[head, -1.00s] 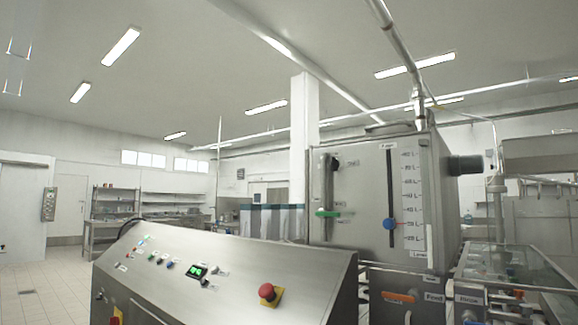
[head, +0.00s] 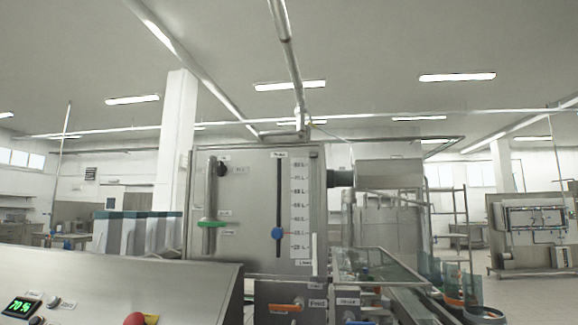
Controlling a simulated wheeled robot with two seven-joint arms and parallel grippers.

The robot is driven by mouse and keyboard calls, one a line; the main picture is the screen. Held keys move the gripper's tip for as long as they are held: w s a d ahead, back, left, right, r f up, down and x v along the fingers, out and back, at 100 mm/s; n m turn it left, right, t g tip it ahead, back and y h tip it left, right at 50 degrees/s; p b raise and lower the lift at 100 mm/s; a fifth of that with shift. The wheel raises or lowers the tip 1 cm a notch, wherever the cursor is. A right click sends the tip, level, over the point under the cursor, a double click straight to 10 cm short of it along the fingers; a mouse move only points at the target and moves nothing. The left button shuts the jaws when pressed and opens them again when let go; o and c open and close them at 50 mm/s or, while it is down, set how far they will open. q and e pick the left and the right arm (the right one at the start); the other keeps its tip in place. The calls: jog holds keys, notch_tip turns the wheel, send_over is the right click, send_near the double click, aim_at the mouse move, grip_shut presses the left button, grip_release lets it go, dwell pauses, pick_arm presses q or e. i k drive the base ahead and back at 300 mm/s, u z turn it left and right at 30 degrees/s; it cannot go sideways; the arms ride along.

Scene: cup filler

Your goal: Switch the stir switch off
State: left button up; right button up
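The sloped steel control panel (head: 150,280) fills the lower left. On it are a green-lit display (head: 20,306) reading about 70 %, a small round knob or switch (head: 54,301) just right of it, and a red button (head: 135,319) cut by the bottom edge. The small labels there are too blurred to read, so I cannot tell which control is the stir switch. The controls further left on the panel are out of the picture. Neither of my grippers is in view.
A steel tank (head: 245,180) stands behind the panel, with a green handle (head: 213,224) and a blue marker (head: 277,233) on a level scale. Below are an orange handle (head: 285,308) and a glass-covered conveyor (head: 385,275) at right.

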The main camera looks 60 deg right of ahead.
aim_at(222, 169)
jog(key=z, duration=2.15)
